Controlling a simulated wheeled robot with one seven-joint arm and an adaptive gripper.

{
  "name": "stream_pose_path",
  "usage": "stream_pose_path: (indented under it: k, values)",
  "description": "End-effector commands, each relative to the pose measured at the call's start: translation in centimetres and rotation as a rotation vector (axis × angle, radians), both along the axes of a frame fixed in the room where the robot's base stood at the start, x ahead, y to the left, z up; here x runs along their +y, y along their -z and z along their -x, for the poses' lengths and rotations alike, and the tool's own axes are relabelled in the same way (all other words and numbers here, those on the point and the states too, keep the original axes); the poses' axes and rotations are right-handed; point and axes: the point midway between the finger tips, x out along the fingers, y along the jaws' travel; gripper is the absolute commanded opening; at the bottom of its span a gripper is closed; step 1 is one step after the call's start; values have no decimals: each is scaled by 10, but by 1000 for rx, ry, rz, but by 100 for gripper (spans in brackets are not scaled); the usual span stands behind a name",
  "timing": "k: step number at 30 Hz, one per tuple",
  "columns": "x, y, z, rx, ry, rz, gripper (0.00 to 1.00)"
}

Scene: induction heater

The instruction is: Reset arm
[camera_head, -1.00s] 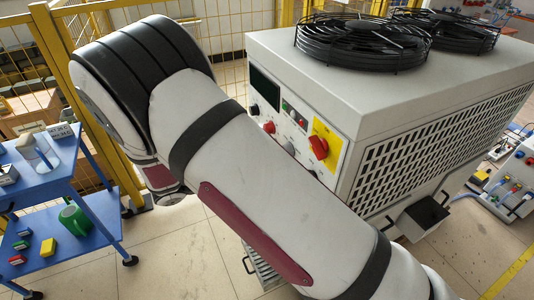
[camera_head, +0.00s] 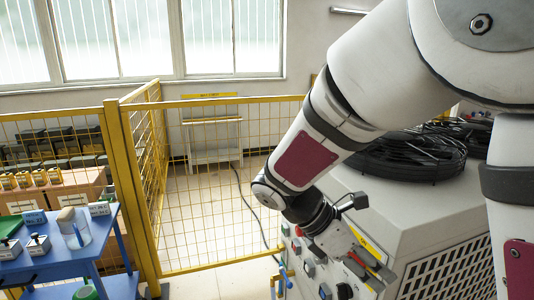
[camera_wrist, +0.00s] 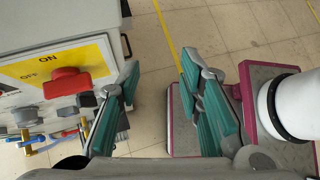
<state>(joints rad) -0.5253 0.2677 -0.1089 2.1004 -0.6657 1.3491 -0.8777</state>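My gripper (camera_wrist: 160,75) is open and empty in the wrist view, with its two teal fingers well apart. In the head view, my arm bends down from the upper right. My dark wrist (camera_head: 312,212) hangs by the front panel of the pale heater cabinet (camera_head: 405,208); the fingers are not clear there.
Cables and fittings (camera_wrist: 40,135) lie below the plate. A yellow mesh fence (camera_head: 220,180) stands behind. A blue cart (camera_head: 40,268) with a glass beaker (camera_head: 74,228) and small boxes is at left.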

Motion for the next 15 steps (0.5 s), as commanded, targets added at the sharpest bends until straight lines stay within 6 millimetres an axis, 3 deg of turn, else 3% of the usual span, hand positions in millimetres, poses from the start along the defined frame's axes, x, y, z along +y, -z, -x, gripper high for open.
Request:
stream_pose_path:
  k: [6, 15]
  values:
    - [-17, -25, 45, -284, 332, -231, 33]
    - [-18, -50, 97, -658, 812, -513, 33]
